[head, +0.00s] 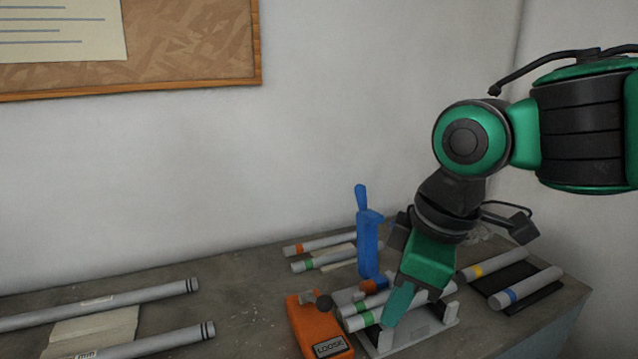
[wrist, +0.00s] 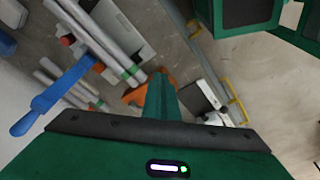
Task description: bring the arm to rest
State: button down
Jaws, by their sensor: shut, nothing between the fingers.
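My gripper (head: 397,305) comes down over the bench at the right of the head view, its green fingers pressed together and empty. In the wrist view the shut fingers (wrist: 160,105) show at the middle, beside the orange block. In the head view they overlap the white jig (head: 430,327) and the grey tubes lying in it. I cannot tell whether the fingertips touch anything. My arm reaches in from the right edge of the head view.
A blue upright clamp (head: 367,240) and an orange block (head: 318,330) labelled LOOSE stand close to my gripper. Banded tubes (head: 525,287) lie on a dark mat at right. Long grey tubes (head: 120,303) lie at left. Above the bench by the wall is free room.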

jog(key=w+d+f+m, duration=0.25)
jog(key=d+m, duration=0.35)
jog(key=d, duration=0.5)
jog(key=s+d+f+m, duration=0.2)
jog(key=s+d+m, duration=0.1)
jog(key=d, duration=0.3)
jog(key=s+d+f+m+g+h, duration=0.1)
jog(key=s+d+f+m, duration=0.2)
jog(key=d+m, duration=0.3)
jog(key=s+d+f+m, duration=0.3)
jog(key=s+d+m, duration=0.1)
jog(key=d, duration=0.3)
jog(key=shift+s+d+f+m+g+h, duration=0.15)
jog(key=shift+s+d+m+g+h, duration=0.15)
jog(key=shift+s+m+g+h, duration=0.1)
jog(key=shift+w, duration=0.15)
jog(key=shift+w+f, duration=0.25)
jog(key=shift+w, duration=0.25)
jog(key=shift+a, duration=0.1)
